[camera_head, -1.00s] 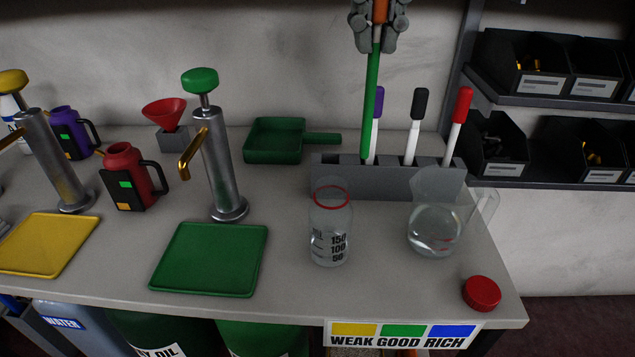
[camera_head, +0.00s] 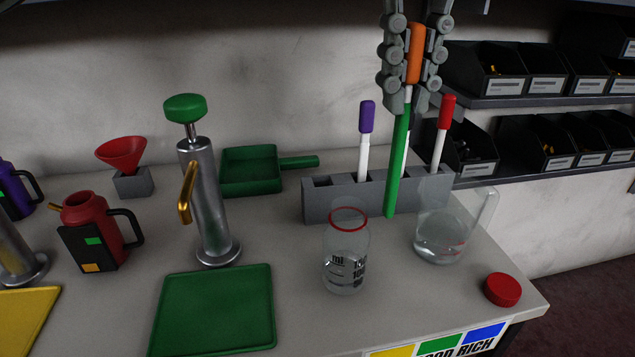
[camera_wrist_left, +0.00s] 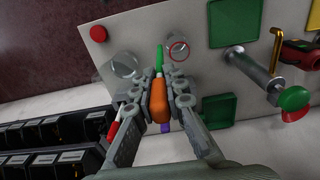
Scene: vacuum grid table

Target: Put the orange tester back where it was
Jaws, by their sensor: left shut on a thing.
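The orange tester (camera_head: 414,52) has an orange handle and a long green shaft. My left gripper (camera_head: 408,98) is shut on its handle and holds it nearly upright, slightly tilted. The handle also shows between the fingers in the left wrist view (camera_wrist_left: 158,98). The green tip overlaps the front face of the grey rack (camera_head: 340,204); whether it touches cannot be told. A purple-capped tester (camera_head: 366,118) and a red-capped tester (camera_head: 445,113) stand in the rack. Another white shaft (camera_head: 406,150) is mostly hidden behind the held tester. The rack's left end shows an open slot. My right gripper is not in view.
A glass beaker (camera_head: 440,240) stands close to the rack's right front. A red-rimmed bottle (camera_head: 346,262) stands before the rack. A red cap (camera_head: 502,289) lies near the table's right edge. A green scoop tray (camera_head: 250,172) and green-topped pump (camera_head: 205,200) are left.

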